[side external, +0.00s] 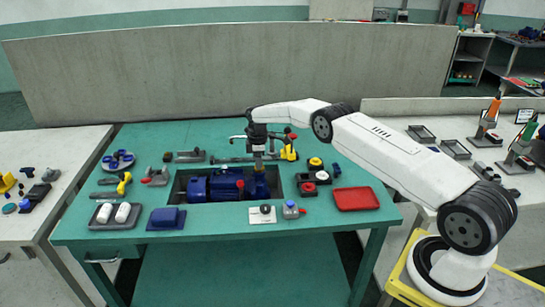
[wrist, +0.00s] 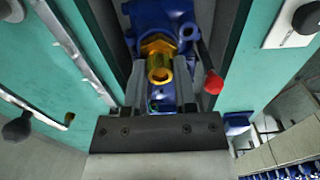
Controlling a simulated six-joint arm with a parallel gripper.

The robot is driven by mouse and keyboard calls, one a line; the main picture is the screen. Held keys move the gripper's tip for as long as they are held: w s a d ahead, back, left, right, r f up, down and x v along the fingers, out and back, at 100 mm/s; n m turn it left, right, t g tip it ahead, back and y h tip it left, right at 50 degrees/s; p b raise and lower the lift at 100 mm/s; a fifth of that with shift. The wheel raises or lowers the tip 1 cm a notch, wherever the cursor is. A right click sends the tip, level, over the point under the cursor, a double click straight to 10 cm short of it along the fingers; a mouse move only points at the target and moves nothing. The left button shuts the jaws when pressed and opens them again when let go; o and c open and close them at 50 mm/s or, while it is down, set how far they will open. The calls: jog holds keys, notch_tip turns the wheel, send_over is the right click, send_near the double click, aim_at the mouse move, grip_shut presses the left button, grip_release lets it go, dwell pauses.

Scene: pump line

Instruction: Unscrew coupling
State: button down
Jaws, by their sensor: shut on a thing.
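The brass-yellow coupling (wrist: 158,62) sits on the end of the blue pump (wrist: 172,18) in the wrist view. My gripper (wrist: 160,80) is shut on the coupling, one finger on each side. In the side view, my gripper (side external: 259,163) points down at the right end of the blue pump (side external: 225,186), which lies in the bench recess. The coupling itself is hidden there behind my gripper. A lever with a red grip (wrist: 213,82) stands close to my right finger in the wrist view.
The green bench (side external: 150,240) carries several tools and parts around the recess. A red tray (side external: 356,199) lies empty at the right. A yellow-handled tool (side external: 289,153) lies behind my gripper.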

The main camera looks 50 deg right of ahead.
jog(key=shift+w+d+r+n, duration=0.1)
jog(key=shift+d+r+n, duration=0.15)
jog(key=shift+d+n, duration=0.2)
jog(key=shift+n, duration=0.85)
jog(key=shift+r+n, duration=0.1)
jog(key=shift+n, duration=2.2)
jog(key=c, duration=0.6)
grip_release()
jog(key=shift+c, duration=0.2)
jog(key=shift+r, duration=0.2)
jog(key=shift+w+d+r, duration=0.1)
jog(key=shift+d+r, duration=0.05)
jog(key=shift+r, duration=0.65)
jog(key=shift+a+r, duration=0.15)
jog(key=shift+r, duration=0.35)
jog(key=shift+a+r, duration=0.15)
jog(key=shift+r, duration=0.35)
